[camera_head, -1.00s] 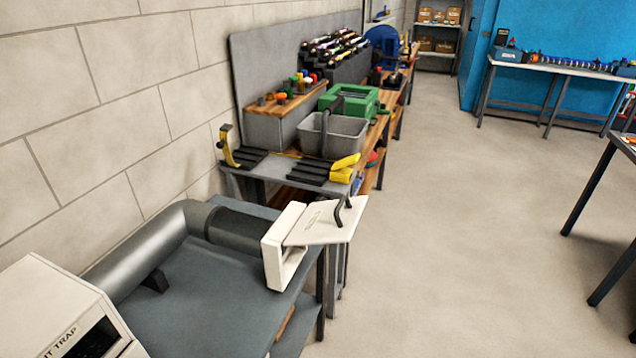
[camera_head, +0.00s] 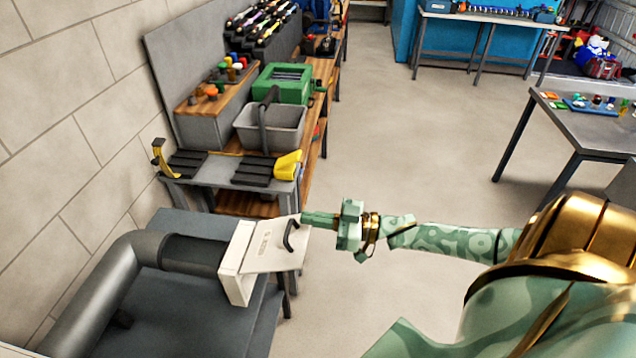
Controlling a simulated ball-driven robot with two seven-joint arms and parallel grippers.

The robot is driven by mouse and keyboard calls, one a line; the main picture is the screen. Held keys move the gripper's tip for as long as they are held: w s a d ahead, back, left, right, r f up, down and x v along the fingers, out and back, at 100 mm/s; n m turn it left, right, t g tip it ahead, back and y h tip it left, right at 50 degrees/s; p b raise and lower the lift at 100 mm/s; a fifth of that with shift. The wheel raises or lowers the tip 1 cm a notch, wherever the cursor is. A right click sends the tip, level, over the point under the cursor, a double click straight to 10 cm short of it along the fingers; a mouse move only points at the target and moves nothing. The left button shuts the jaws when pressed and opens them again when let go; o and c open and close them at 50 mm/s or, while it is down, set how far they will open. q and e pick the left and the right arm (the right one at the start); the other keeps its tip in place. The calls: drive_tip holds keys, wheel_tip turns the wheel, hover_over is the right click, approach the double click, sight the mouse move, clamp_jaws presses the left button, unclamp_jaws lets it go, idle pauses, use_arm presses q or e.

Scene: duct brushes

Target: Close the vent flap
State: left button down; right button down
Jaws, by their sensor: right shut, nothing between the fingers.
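The vent flap (camera_head: 266,251) is a white plate with a dark bar handle (camera_head: 291,236). It stands open, swung out to the right from the white square frame (camera_head: 236,263) at the end of the grey duct (camera_head: 118,275). My right gripper (camera_head: 306,219) comes in from the right and is shut and empty. Its fingertips are at the flap's upper right edge, close to the handle; I cannot tell whether they touch. My left gripper is not in view.
The duct lies on a grey table (camera_head: 190,318) by the wall. Behind it a bench holds a grey basket (camera_head: 270,130), a green case (camera_head: 283,84) and black brushes (camera_head: 255,172). Another table (camera_head: 590,128) stands at right. The floor between is clear.

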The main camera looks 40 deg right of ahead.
sight(296, 238)
drive_tip(key=x, duration=0.7)
drive_tip(key=shift+a+f, duration=0.1)
drive_tip(key=shift+s+d+f, duration=0.3)
drive_tip(key=shift+s+f, duration=0.05)
drive_tip(key=shift+f, duration=0.25)
drive_tip(key=shift+s+d+f, duration=0.3)
drive_tip(key=shift+f, duration=0.3)
drive_tip(key=shift+s+d+f, duration=0.2)
drive_tip(key=shift+s+f, duration=0.15)
drive_tip(key=shift+f, duration=0.05)
